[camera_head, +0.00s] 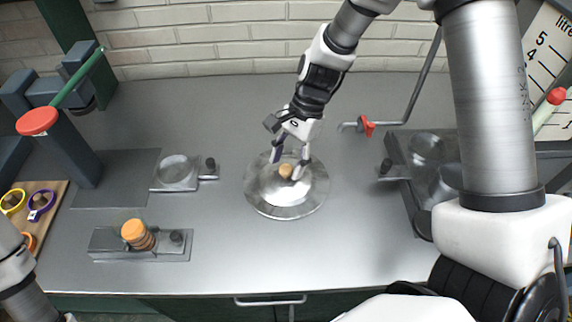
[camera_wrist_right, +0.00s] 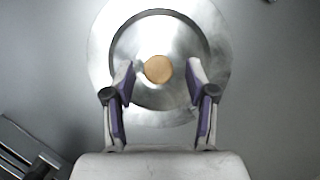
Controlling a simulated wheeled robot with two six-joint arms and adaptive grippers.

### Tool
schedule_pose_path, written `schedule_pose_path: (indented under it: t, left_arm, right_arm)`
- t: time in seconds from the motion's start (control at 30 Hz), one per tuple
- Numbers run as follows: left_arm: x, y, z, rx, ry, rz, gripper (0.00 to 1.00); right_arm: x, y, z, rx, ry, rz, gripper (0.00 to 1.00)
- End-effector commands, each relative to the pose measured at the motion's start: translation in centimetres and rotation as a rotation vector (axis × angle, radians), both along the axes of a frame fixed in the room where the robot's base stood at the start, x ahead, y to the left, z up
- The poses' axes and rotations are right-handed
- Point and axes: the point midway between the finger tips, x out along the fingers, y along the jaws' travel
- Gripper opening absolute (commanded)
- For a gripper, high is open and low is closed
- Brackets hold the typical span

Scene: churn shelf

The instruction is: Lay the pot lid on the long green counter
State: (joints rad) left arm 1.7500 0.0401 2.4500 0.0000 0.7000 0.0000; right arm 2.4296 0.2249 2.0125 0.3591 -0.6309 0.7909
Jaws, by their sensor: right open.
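The pot lid (camera_head: 296,200) is a round, shiny metal disc with a small tan wooden knob (camera_head: 285,170) at its centre. It lies knob up on the grey metal top of the long counter (camera_head: 330,257). My right gripper (camera_head: 290,158) is over the lid, with its fingers apart on either side of the knob. In the right wrist view the lid (camera_wrist_right: 100,60) fills the upper middle, and the knob (camera_wrist_right: 158,69) shows between the tips of the open gripper (camera_wrist_right: 160,80). I cannot tell whether the fingers touch the lid. My left gripper is out of view.
A metal fixture with an orange knob (camera_head: 134,231) and a round-dish fixture (camera_head: 178,172) are on the left. A post with a red cap (camera_head: 38,121) stands at far left. A red-handled tap (camera_head: 367,126) is behind right. The counter's front middle is clear.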

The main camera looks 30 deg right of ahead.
Motion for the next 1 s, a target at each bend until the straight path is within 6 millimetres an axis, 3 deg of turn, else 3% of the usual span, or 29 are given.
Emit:
schedule_pose_path:
  t: [0.2, 0.4, 1.0]
  left_arm:
    - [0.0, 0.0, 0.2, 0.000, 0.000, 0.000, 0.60]
    - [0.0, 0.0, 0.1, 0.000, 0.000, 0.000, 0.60]
    - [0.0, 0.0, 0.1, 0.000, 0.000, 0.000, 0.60]
  right_arm:
    - [0.9, -2.2, 5.2, 0.002, -0.006, -0.002, 0.56]
    - [1.4, -3.7, 8.7, 0.000, -0.003, 0.000, 0.56]
    - [1.4, -4.1, 9.5, 0.000, 0.000, 0.000, 0.56]
